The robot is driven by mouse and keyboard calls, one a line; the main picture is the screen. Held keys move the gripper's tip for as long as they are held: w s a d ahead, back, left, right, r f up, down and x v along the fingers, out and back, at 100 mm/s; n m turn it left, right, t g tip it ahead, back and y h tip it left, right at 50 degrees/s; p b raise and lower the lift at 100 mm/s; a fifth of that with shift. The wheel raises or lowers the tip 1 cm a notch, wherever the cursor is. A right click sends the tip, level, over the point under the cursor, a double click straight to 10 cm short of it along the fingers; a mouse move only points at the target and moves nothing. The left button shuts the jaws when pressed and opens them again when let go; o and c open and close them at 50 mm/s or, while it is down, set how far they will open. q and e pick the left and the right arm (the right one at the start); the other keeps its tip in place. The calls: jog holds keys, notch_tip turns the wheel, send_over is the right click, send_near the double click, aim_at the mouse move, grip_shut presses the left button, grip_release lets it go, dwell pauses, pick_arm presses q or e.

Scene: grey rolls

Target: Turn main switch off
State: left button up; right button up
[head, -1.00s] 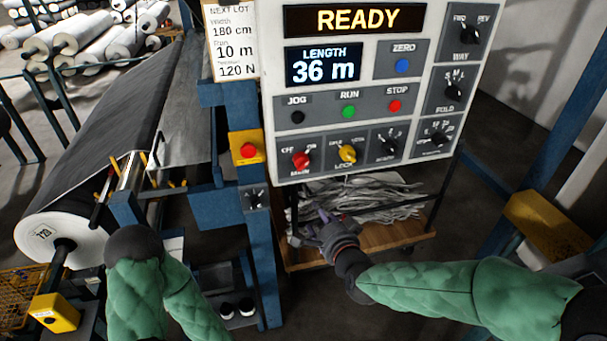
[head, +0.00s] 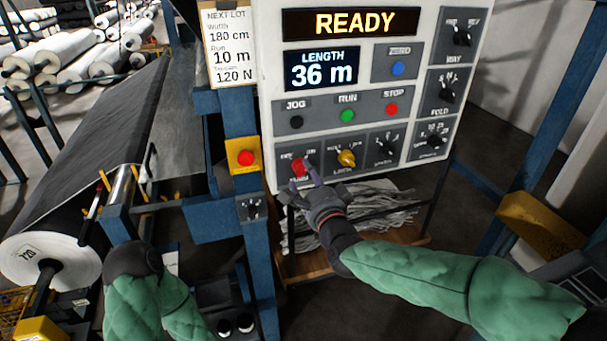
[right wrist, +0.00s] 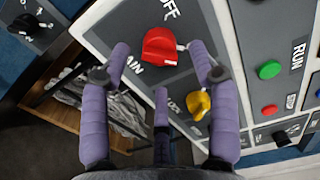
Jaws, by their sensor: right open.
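The red main switch (head: 298,168) is a knob at the lower left of the control panel, with OFF and ON marks above it. In the right wrist view the red knob (right wrist: 160,46) lies ahead between the fingers, its pointer edge toward the right. My right gripper (head: 307,182) is open, just below and in front of the knob; I cannot tell whether a finger touches it. Its purple fingers (right wrist: 160,75) are spread in the right wrist view. My left arm shows at the lower left, but its gripper is not clearly visible.
The yellow lock knob (head: 346,158) sits right beside the red one. JOG, RUN (head: 347,116) and STOP buttons are above. A red emergency button (head: 246,158) on a yellow box is to the left. A wooden cart (head: 300,265) stands below.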

aim_at(303, 172)
jog(key=shift+x, duration=1.7)
jog(key=c, duration=1.1)
